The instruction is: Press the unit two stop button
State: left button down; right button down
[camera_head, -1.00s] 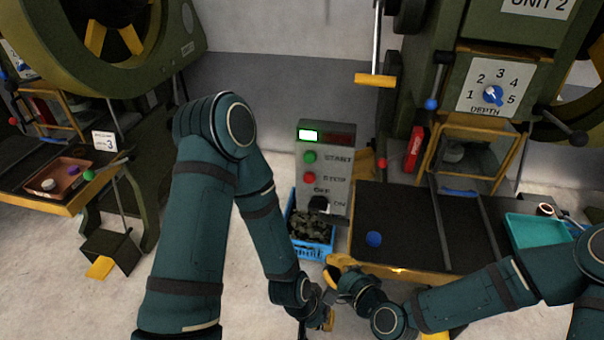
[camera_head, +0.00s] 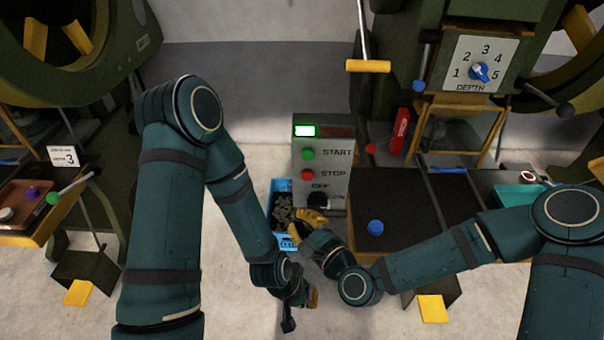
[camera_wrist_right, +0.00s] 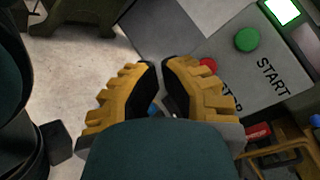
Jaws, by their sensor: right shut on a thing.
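The control box (camera_head: 322,165) stands upright beside the unit two machine with its green lamp (camera_head: 305,131) lit. Its red stop button (camera_head: 307,174) sits below the green start button (camera_head: 308,154). My right gripper (camera_head: 308,222) is low in front of the box, below the stop button. In the right wrist view its fingertips (camera_wrist_right: 164,68) are close together, with the stop button (camera_wrist_right: 208,66) partly hidden behind the right finger. What lies between the fingers is mostly hidden. My left gripper (camera_head: 298,305) hangs lower, apart from the box; its jaws are unclear.
A blue crate (camera_head: 277,236) with dark pieces stands left of the box, close to my right gripper. A black knob (camera_head: 318,200) is low on the box. A dark table with a blue button (camera_head: 375,227) lies to the right. A yellow-handled lever (camera_head: 368,66) hangs above.

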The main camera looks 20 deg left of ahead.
aim_at(307, 175)
dwell(0.4)
jog(key=w+a, duration=0.2)
jog(key=w, duration=0.6)
jog(key=shift+w+a+b, duration=0.25)
jog(key=shift+b, duration=0.1)
jog(key=shift+w, duration=0.15)
dwell(1.2)
jog(key=shift+w+a+b, duration=0.1)
jog(key=shift+w+b, duration=0.2)
jog(key=shift+b, duration=0.05)
